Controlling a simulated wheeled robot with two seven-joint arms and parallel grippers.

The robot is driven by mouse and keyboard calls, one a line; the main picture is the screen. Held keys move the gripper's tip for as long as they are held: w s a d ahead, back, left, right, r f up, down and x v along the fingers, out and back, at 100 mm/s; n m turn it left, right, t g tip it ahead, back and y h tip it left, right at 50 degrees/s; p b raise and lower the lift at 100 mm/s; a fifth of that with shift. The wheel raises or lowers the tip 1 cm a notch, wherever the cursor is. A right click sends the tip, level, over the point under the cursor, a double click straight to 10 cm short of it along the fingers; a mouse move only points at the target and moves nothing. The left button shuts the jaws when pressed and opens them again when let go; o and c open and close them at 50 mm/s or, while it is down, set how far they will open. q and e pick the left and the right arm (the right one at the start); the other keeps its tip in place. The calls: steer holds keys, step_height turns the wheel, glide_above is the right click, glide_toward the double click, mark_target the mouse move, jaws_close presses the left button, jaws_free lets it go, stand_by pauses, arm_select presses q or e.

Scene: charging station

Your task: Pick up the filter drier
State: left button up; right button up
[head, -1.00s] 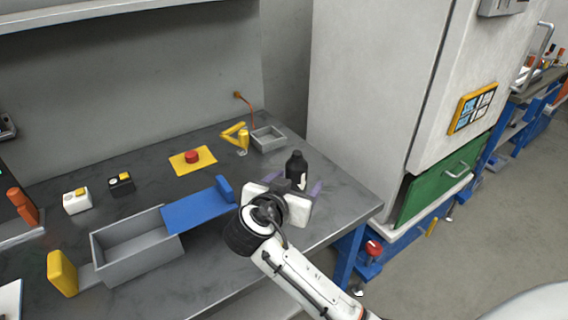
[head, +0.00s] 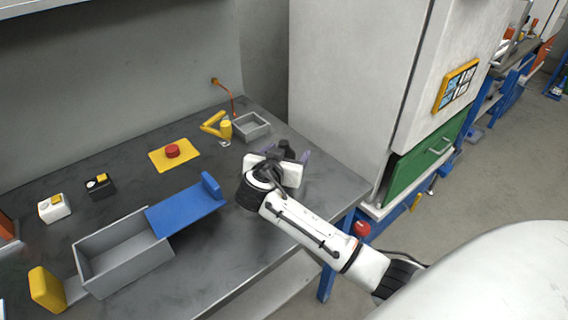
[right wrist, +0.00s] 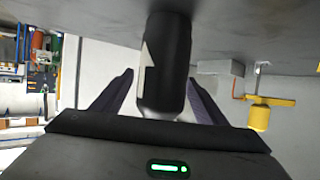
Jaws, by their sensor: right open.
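The filter drier, apparently the dark cylinder (right wrist: 168,55) with a pale label patch, fills the upper middle of the right wrist view. In the head view only its black top (head: 286,148) shows behind my right gripper, near the right end of the workbench. My right gripper (right wrist: 160,80) is open, with one purple finger on each side of the cylinder; I cannot tell whether they touch it. My left gripper is not in view.
On the workbench (head: 215,255) are a small grey tray (head: 250,127), a yellow clamp-like part (head: 225,130), a red button on a yellow plate (head: 173,152) and a grey box with a blue lid (head: 185,208). A tall cabinet (head: 345,90) stands to the right.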

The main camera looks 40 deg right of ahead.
steer(key=shift+w+d+f, duration=0.15)
steer(key=shift+w+d, duration=0.15)
steer(key=c, duration=1.2)
